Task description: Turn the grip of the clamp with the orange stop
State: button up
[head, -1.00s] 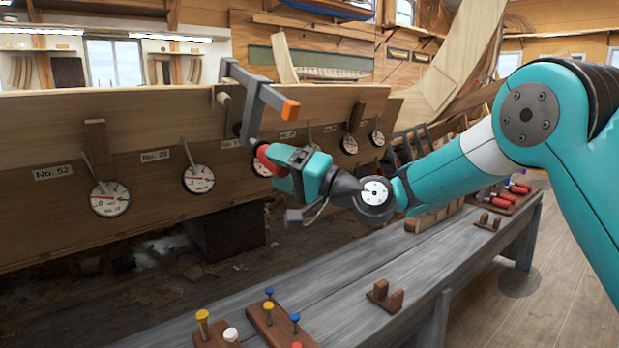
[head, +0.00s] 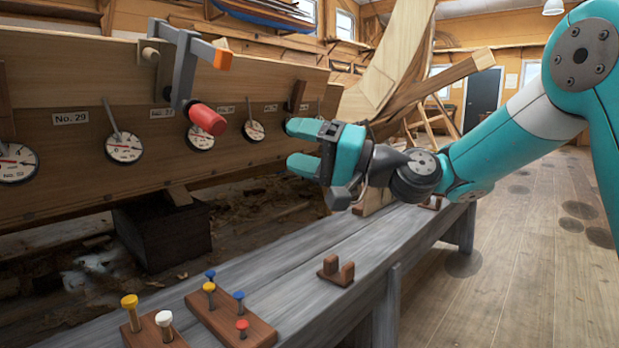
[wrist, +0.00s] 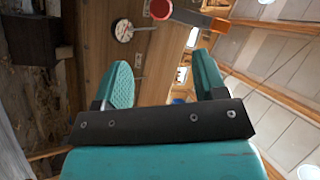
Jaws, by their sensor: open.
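The clamp (head: 184,69) is a grey bar clamp fixed over the top edge of the hull plank, with an orange stop (head: 222,59) on its bar and a red grip (head: 207,119) at its lower end. My gripper (head: 296,146) is open and empty, to the right of the red grip and apart from it. In the wrist view the red grip (wrist: 161,9) and the orange stop (wrist: 220,25) show at the top edge, beyond the fingertips (wrist: 163,72). The rest of the clamp is largely cut off there.
The hull plank (head: 75,170) carries several dial gauges, one being a gauge (head: 123,147) left of the clamp. The grey bench (head: 290,255) in front holds a peg block (head: 231,318) with coloured pegs and a small wooden cradle (head: 337,271). Open floor (head: 520,270) lies right.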

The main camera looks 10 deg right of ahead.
jog(key=shift+s+d+f+b, duration=0.2)
jog(key=shift+s+d+b, duration=0.15)
jog(key=shift+d+b, duration=0.3)
jog(key=shift+a+r, duration=0.15)
dwell(0.8)
jog(key=n+t+h+p, duration=0.4)
jog(key=n+h+p, duration=0.3)
jog(key=p, duration=1.3)
send_near(220, 125)
jog(key=shift+n+y, duration=0.4)
jog(key=p+x, duration=1.1)
jog(key=shift+w, duration=0.1)
jog(key=shift+w+a, duration=0.35)
jog(key=shift+w, duration=0.15)
